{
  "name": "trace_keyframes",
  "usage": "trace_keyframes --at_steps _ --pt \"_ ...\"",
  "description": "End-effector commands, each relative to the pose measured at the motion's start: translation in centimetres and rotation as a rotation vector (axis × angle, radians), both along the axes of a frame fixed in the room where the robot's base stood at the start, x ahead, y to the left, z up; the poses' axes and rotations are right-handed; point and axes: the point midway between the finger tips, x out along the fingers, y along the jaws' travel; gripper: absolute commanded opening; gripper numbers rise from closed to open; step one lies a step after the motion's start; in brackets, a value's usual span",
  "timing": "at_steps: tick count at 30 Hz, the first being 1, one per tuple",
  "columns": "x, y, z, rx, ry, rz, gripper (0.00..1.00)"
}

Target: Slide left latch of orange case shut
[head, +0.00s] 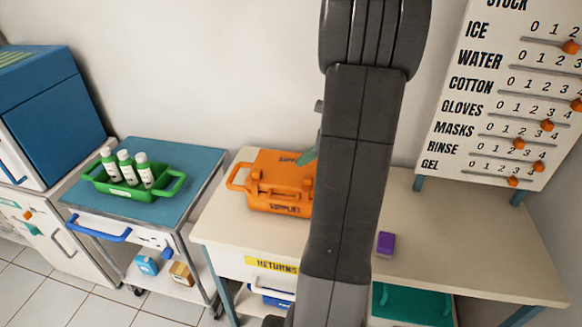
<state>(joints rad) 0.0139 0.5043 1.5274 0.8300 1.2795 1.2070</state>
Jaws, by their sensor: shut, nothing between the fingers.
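The orange case (264,185) marked SUPPLIES stands on the cream worktop (225,222), with its lid down and a loop handle at its left end. Latch parts show on its front, but they are too small to tell whether the left latch is open or shut. My dark grey arm crosses the view from top to bottom and hides the case's right end. A grey-green piece, which looks like the tip of my gripper (307,156), juts from behind the arm over the lid's right part. The rest of the gripper is hidden. I see nothing held.
A purple block (385,244) lies on the worktop right of my arm. A blue-topped cart (200,170) at left carries a green basket (160,192) of bottles. A stock board (510,95) stands at the back right. The worktop's right part is clear.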

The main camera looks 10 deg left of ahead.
Motion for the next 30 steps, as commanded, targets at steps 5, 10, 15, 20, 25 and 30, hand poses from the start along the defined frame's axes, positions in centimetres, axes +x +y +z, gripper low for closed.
trace_keyframes --at_steps 5,10,15,20,25,30 --pt "0.1 -1.3 1.3 -0.001 -0.002 -0.001 0.00" --pt "0.0 -1.6 1.6 0.000 0.000 0.001 0.00" --pt "0.1 -1.5 1.6 0.000 0.000 0.001 0.00" --pt "0.0 -1.3 1.3 0.000 0.000 0.001 0.00" --pt "0.0 0.1 0.0 0.000 0.004 0.004 0.00" --pt "-0.1 2.4 -2.4 0.000 0.004 0.004 0.00"
